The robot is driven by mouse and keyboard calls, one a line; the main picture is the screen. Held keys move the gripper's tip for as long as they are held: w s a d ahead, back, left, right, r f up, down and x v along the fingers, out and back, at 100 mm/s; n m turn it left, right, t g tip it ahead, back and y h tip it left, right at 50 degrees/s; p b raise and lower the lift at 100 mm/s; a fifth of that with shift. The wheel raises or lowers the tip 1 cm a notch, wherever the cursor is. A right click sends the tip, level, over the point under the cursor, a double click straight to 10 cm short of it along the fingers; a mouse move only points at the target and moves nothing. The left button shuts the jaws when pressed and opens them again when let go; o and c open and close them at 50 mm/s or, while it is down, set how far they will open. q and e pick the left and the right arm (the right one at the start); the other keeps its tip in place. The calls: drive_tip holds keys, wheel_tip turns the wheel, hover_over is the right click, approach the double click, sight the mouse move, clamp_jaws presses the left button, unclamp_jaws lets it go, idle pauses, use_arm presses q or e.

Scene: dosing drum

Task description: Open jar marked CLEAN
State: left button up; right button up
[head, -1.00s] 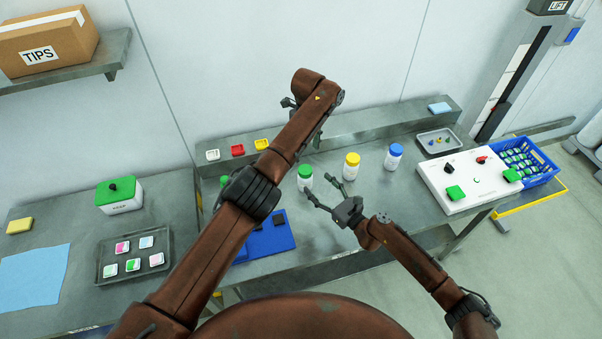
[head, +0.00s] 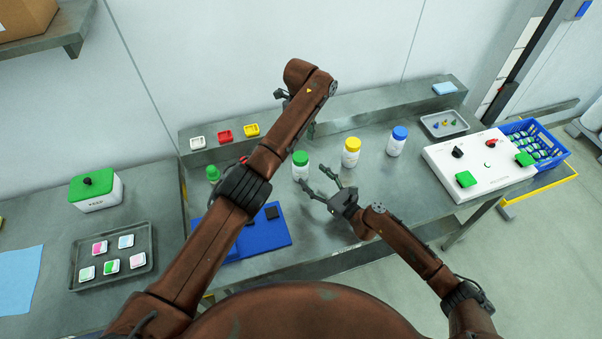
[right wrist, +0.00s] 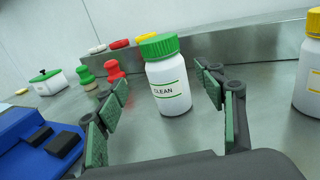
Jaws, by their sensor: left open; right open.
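The jar marked CLEAN (right wrist: 168,82) is white with a green lid (right wrist: 159,47) and stands upright in the right wrist view, its lid on. In the head view the same jar (head: 300,171) stands on the bench just beyond my right gripper (head: 326,183). My right gripper is open, its green-padded fingers pointing at the jar, one on each side of it in the right wrist view (right wrist: 165,112); I cannot tell whether they touch it. My left gripper (head: 299,112) is up near the back ledge, mostly hidden behind its own arm, and holds nothing that I can see.
A yellow-lidded jar (head: 351,153) and a blue-lidded jar (head: 396,141) stand to the right. A white control box (head: 478,170) and blue crate (head: 556,160) are farther right.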

sight(306, 168)
drive_tip(key=x, duration=0.7)
drive_tip(key=shift+w+f, duration=0.15)
drive_tip(key=shift+w, duration=0.3)
drive_tip(key=shift+w+a+f, duration=0.15)
drive_tip(key=shift+w+a, duration=0.1)
drive_tip(key=shift+w, duration=0.1)
drive_tip(key=shift+s, duration=0.1)
drive_tip(key=shift+c, duration=0.4)
drive_tip(key=c, duration=1.6)
drive_tip(key=o, duration=1.7)
drive_tip(key=shift+c, duration=0.2)
drive_tip(key=shift+d, duration=0.1)
